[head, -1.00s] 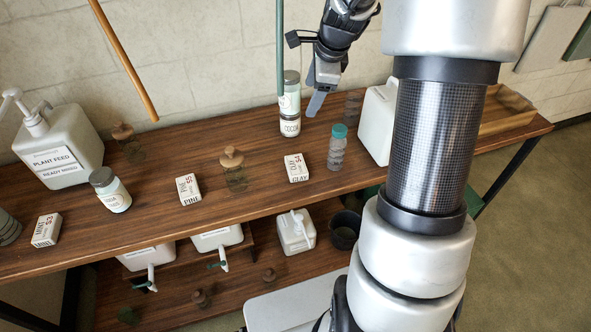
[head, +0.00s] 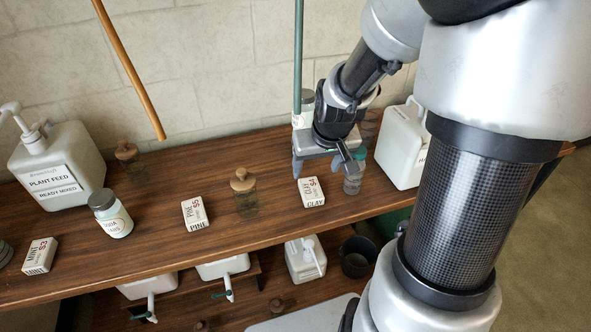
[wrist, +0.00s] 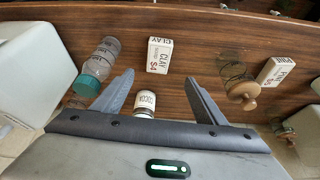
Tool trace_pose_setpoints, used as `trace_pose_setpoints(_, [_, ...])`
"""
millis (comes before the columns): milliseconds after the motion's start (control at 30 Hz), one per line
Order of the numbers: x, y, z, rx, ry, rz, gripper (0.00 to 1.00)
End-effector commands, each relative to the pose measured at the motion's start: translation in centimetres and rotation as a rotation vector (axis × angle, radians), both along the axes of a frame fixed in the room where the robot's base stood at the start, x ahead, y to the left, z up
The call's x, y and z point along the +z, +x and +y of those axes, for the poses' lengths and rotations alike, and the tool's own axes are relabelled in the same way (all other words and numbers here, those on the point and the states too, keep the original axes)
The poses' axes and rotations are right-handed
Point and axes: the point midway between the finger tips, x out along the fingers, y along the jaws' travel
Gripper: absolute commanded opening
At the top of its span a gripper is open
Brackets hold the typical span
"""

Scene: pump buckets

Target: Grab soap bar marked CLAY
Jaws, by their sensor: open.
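The soap bar marked CLAY (head: 311,191) is a small white box with dark and red print, lying on the wooden shelf top. It also shows in the wrist view (wrist: 160,55), beyond and roughly between my fingertips. My gripper (head: 322,168) is open and empty, above the shelf just behind the CLAY bar and apart from it. In the wrist view both fingers (wrist: 158,82) are spread wide with nothing between them at the tips.
A teal-capped jar (wrist: 98,68) stands close beside the CLAY bar, and a cork-stoppered jar (head: 246,195) stands on its other side. The PINE bar (head: 195,213) and MINT bar (head: 40,256) lie farther left. A white jug (head: 402,145) stands right. A COCOA-labelled container (wrist: 145,101) is near my palm.

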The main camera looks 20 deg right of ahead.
Motion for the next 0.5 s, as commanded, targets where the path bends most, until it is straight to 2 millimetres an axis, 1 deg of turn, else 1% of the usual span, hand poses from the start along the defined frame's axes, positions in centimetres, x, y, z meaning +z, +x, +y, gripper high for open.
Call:
trace_pose_setpoints(33, [-1.7, 0.5, 0.1, 0.004, 0.002, 0.002, 0.66])
trace_pose_setpoints(200, [-4.8, 1.8, -0.1, 0.002, 0.002, 0.002, 0.66])
trace_pose_setpoints(333, [-6.1, 2.5, -0.2, 0.000, 0.001, 0.000, 0.66])
trace_pose_setpoints(500, [-6.7, 2.8, -0.3, -0.002, 0.001, 0.000, 0.66])
